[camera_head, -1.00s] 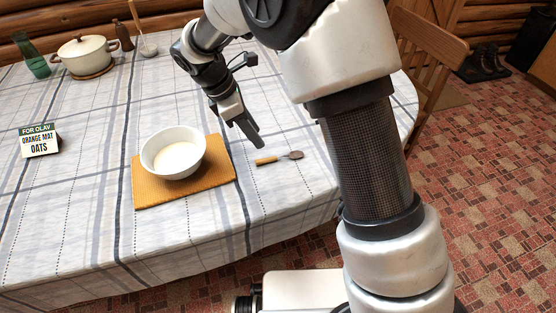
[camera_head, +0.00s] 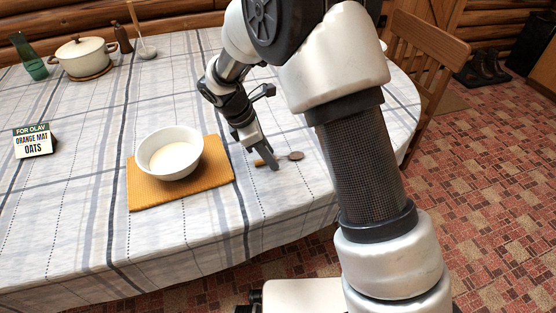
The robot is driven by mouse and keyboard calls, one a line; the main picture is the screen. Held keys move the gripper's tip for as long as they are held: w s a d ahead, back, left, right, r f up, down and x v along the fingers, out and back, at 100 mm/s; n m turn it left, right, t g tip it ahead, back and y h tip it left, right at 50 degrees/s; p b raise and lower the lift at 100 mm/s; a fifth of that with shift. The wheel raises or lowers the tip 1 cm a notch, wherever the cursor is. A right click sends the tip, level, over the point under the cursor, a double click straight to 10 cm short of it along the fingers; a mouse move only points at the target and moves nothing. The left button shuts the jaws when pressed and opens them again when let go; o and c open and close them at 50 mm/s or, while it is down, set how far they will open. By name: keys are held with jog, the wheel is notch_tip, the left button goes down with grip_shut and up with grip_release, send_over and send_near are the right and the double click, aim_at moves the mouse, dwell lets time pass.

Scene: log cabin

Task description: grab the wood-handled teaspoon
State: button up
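The wood-handled teaspoon (camera_head: 295,156) lies on the checked tablecloth right of the orange mat, its dark bowl pointing right. My gripper (camera_head: 271,164) points down at the teaspoon, its fingers in front of the middle of the handle. The handle's left end shows just left of the fingers, and the rest of the handle is partly hidden. I cannot tell whether the fingers touch the handle, or whether they are open or shut. The teaspoon looks flat on the table.
A white bowl (camera_head: 168,153) of pale food stands on the orange mat (camera_head: 150,196), close left of my gripper. A sign (camera_head: 33,141) reads "FOR OLAV ORANGE MAT OATS". A cream pot (camera_head: 82,57) and green bottle (camera_head: 30,62) stand far left. A wooden chair (camera_head: 425,60) is right.

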dwell(0.3)
grip_shut()
